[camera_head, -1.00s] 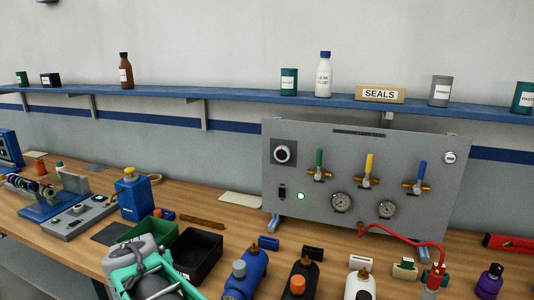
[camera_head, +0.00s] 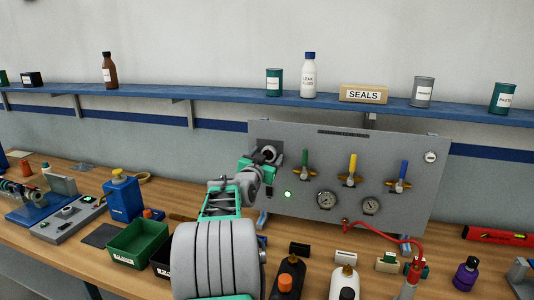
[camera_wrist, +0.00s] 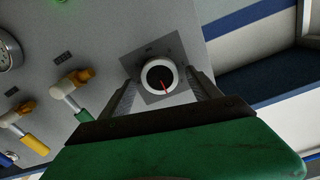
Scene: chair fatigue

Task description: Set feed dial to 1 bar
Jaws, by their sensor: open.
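The feed dial is a round knob (camera_wrist: 159,77) with a white rim, dark face and red pointer, on a dark square plate on the grey panel (camera_head: 400,140). In the wrist view the pointer aims down and slightly right; the scale marks are too small to read. My gripper (camera_wrist: 162,92) is open, its two fingers on either side of the dial in that view. Contact with the dial cannot be told. In the head view my gripper (camera_head: 266,162) is at the panel's upper left, and my arm hides most of the dial.
A lit green lamp (camera_head: 288,194) is below the dial. A red hose (camera_head: 375,230), bottles and bins crowd the bench in front.

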